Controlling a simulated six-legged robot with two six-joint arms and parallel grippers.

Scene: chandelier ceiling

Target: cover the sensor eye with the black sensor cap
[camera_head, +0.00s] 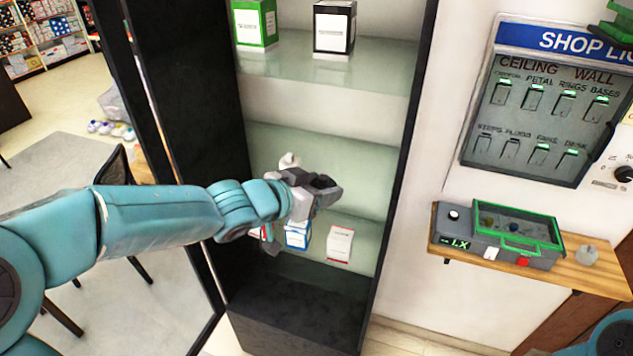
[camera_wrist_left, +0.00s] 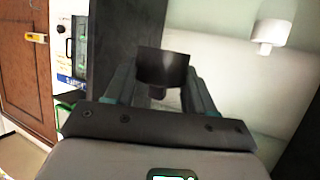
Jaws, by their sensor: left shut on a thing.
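My left gripper (camera_head: 316,188) is in front of the glass-shelved cabinet, at the end of my teal arm. In the left wrist view it is shut on the black sensor cap (camera_wrist_left: 162,66), a dark, short cylinder held between the fingertips. In the head view the cap is hard to tell from the dark fingers. A small white round top on a dark base (camera_head: 453,215), which looks like the sensor eye, sits on the grey LX box (camera_head: 460,240) to the right, well apart from my gripper. My right gripper is out of view.
The LX box and a green-rimmed case (camera_head: 515,240) stand on a wooden wall shelf (camera_head: 590,272) under a switch board (camera_head: 545,110). Small boxes (camera_head: 340,243) stand on the cabinet's lower shelf. A white fixture (camera_wrist_left: 272,32) is in the cabinet. The cabinet's dark side post separates it from the wall shelf.

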